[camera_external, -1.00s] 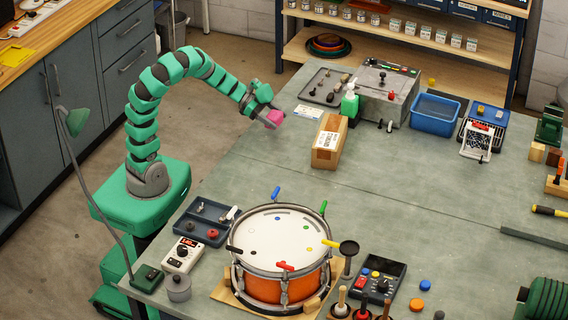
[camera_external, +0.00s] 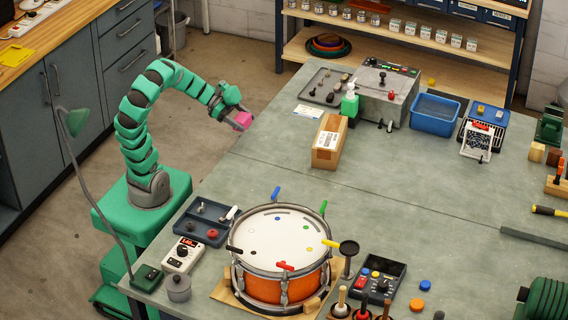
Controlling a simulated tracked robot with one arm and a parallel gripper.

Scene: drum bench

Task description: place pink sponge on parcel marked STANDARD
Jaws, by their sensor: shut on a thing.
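The pink sponge (camera_external: 242,121) is held in my gripper (camera_external: 233,117), which is shut on it. My gripper is in the air near the bench's left edge, to the left of a brown cardboard parcel and apart from it. The parcel (camera_external: 322,157) lies on the grey bench with a white label (camera_external: 327,140) on its top. The label's print is too small to read. The top of the parcel looks bare.
A blue bin (camera_external: 435,114) is farther right. A drum (camera_external: 281,255) stands in front. The bench between drum and parcel is clear.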

